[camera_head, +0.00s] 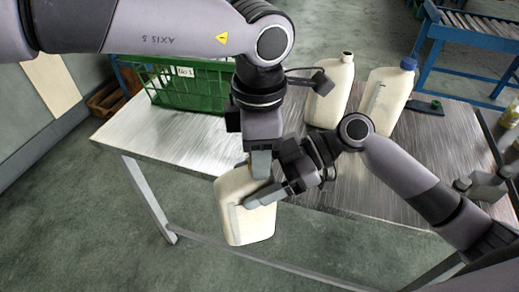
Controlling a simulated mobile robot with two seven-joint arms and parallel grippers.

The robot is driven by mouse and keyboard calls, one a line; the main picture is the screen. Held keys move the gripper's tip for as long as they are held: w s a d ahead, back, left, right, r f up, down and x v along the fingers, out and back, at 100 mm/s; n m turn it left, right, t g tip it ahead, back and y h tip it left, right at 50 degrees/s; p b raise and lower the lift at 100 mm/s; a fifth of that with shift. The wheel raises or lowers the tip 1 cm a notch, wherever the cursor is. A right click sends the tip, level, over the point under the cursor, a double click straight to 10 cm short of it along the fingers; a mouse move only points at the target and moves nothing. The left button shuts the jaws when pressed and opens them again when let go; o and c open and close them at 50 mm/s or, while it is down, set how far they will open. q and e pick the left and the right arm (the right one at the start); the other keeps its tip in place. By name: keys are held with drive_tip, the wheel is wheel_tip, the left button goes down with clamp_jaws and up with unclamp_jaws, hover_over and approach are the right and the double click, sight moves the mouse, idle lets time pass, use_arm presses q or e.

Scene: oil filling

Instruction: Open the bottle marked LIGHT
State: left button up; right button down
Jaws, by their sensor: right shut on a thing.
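A cream-white bottle (246,222) is held at the table's front edge, slightly tilted. My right gripper (262,196) is shut on it, with a finger across its upper side. My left gripper (261,166) points down at the top of this bottle. The bottle's neck and any cap are hidden behind the grippers, and I cannot tell whether the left fingers are open or shut. No LIGHT marking is readable.
The metal table (150,135) has free room at its left front. A green crate (185,88) with a label stands at the back left. A small dark green object (425,107) lies at the back right. A blue conveyor frame (455,45) stands behind.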

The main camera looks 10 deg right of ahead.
use_arm(q)
drive_tip(key=shift+n, duration=1.4)
drive_tip(key=shift+r, duration=0.1)
drive_tip(key=shift+r, duration=1)
drive_tip(key=shift+r, duration=2.05)
